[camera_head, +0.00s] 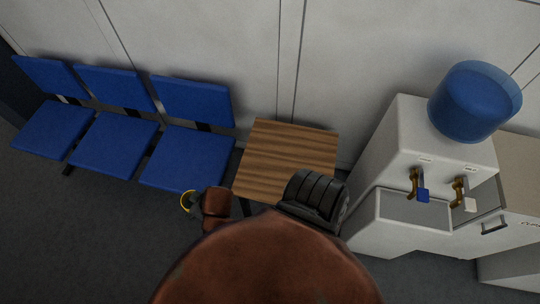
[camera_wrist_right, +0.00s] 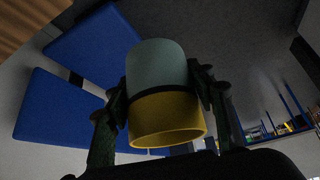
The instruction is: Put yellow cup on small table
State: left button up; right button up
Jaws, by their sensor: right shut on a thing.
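The yellow cup (camera_wrist_right: 165,118) is between the two fingers of my right gripper (camera_wrist_right: 158,88) in the right wrist view. Its wide yellow band and rim face the camera, and the other part of it looks pale grey-blue. In the head view only a yellow rim (camera_head: 188,202) shows at the left of my right gripper (camera_head: 197,204), which is partly hidden behind my arm. The small table (camera_head: 287,155) has a brown striped wooden top and stands to the right of the cup. The visible part of its top is bare. My left gripper is not in view.
Blue seats (camera_head: 186,157) stand in a row along the wall, left of the table. A white water dispenser (camera_head: 415,150) with a blue bottle (camera_head: 474,101) stands on the right. My arm covers the lower middle of the head view.

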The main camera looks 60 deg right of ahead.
aim_at(290, 151)
jog(key=z, duration=0.6)
jog(key=i, duration=0.8)
jog(key=z, duration=1.4)
jog(key=i, duration=0.3)
jog(key=z, duration=0.15)
